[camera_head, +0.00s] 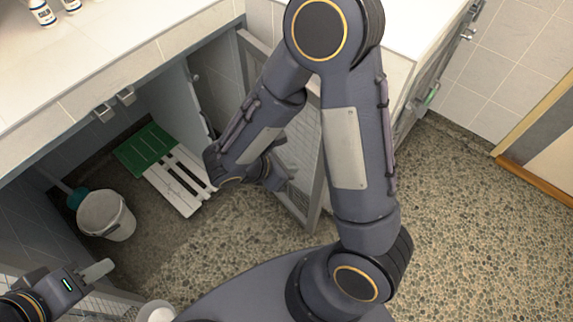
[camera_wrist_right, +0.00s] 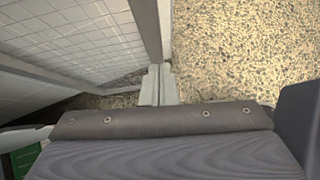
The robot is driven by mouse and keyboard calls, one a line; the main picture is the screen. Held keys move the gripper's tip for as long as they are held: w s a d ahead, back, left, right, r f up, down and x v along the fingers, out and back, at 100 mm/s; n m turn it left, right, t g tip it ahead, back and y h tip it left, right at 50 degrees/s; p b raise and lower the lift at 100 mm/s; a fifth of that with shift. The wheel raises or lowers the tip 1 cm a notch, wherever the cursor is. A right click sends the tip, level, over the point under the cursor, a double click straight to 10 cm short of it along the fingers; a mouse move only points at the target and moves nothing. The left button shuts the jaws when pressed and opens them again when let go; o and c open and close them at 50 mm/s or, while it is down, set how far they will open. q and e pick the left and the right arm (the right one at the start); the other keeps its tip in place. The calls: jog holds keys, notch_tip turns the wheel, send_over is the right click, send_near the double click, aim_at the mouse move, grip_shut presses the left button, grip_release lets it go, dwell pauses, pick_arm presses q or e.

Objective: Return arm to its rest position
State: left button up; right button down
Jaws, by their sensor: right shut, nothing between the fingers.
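My right arm rises from the lower middle of the head view, bends at the top and folds back down to the left. Its gripper (camera_head: 285,173) is near the open mesh door, partly hidden by its own wrist. In the right wrist view the fingers (camera_wrist_right: 158,85) are together and hold nothing, with the mesh door beside them and the pebbled floor beyond. My left gripper (camera_head: 98,271) is at the lower left of the head view, apart from the bucket; whether its fingers are parted does not show.
The open mesh door (camera_head: 300,205) stands close beside my right forearm. A bucket (camera_head: 106,214) and a slatted white and green board (camera_head: 178,178) are in the kennel. A white counter (camera_head: 110,45) runs above. Pebbled floor (camera_head: 465,225) at right is clear.

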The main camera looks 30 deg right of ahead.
jog(key=shift+a+r, duration=0.3)
jog(key=shift+r, duration=0.05)
jog(key=shift+s+r, duration=0.1)
jog(key=s+r+m+t+y+p, duration=0.2)
jog(key=s+r+m+y, duration=0.3)
jog(key=r+m, duration=0.4)
jog(key=s+r+m+t+y+p, duration=0.2)
jog(key=s+r+m+y+p, duration=0.2)
jog(key=r+m+y, duration=0.3)
notch_tip(320, 180, up, 3)
jog(key=s+m, duration=0.1)
jog(key=m, duration=0.3)
jog(key=shift+d+r+m+t+y, duration=0.2)
jog(key=shift+m+t+y, duration=0.1)
jog(key=shift+m+y, duration=0.1)
